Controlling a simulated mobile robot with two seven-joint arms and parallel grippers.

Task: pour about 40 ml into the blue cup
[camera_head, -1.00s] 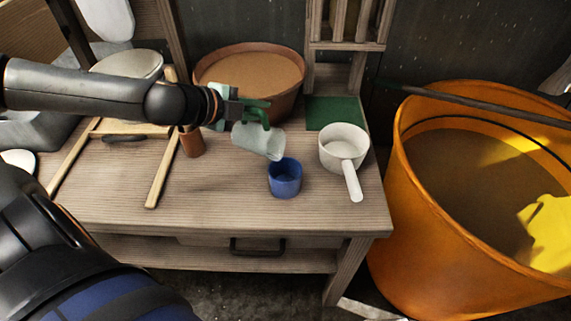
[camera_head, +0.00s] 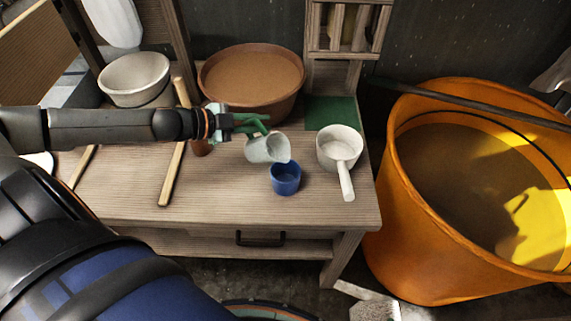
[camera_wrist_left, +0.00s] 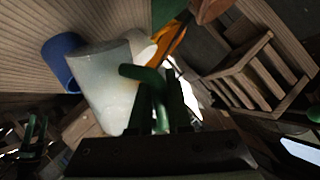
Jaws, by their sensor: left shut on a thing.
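My left gripper (camera_head: 238,122) is shut on the green handle (camera_head: 256,124) of a pale translucent jug (camera_head: 266,149). The jug is tilted, its mouth to the right, above and just left of the blue cup (camera_head: 286,178). The blue cup stands upright on the wooden bench. I cannot make out a stream between them. In the left wrist view the jug (camera_wrist_left: 108,85) fills the middle, with its green handle in the jaws, and hides part of the blue cup (camera_wrist_left: 62,60).
A white long-handled pan (camera_head: 340,148) stands right of the cup. Behind are a terracotta bowl (camera_head: 252,78) of brown material and a green mat (camera_head: 331,112). A brown cup (camera_head: 201,147) is partly behind my arm. A large orange tub (camera_head: 420,230) stands right of the bench.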

